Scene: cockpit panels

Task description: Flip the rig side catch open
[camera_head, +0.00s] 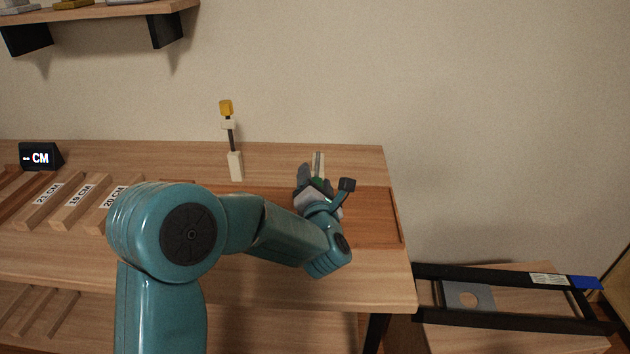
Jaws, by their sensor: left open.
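My left arm comes in from the left and bends over the table. Its gripper (318,182) is open near the table's right end, over a reddish-brown inset board (376,212). A small upright pale and grey piece (318,160) with some green at its foot shows just behind or between the fingers; I cannot tell whether they touch it. A slim post (235,165) with a pale base, dark rod and yellow top stands to the left, apart from the gripper. No part is clearly recognisable as the rig's side catch; the arm hides part of the board. My right gripper is not in view.
Labelled wooden blocks (73,203) lie at the left beside a black display (41,157) reading CM. A wall shelf (100,12) hangs at upper left. A black frame (510,318) lies on a lower surface at right. The table's back right corner is clear.

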